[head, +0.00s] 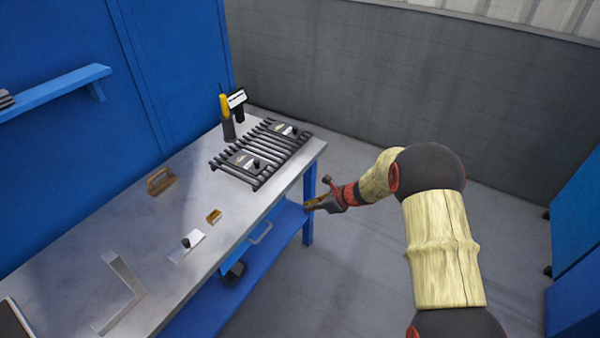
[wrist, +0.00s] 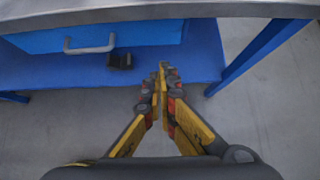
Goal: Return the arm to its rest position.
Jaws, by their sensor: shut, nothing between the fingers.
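My gripper (head: 312,205) is at the end of my arm in the head view, just off the right front corner of the workbench (head: 80,235), lower than its top. The wrist view shows my gripper (wrist: 163,68) with its two fingers together at the tips and nothing between them. Behind the fingertips in that view is the blue lower shelf (wrist: 190,65) of the bench. My arm comes in from the right of the head view over open floor.
A slatted black rack (head: 262,152) with labelled parts lies on the bench. A yellow tool (head: 224,105) stands behind it. A brown handled block (head: 160,181), a small brass block (head: 214,216) and a metal angle (head: 125,290) lie nearer. A blue cabinet (head: 575,255) stands right; the floor between is clear.

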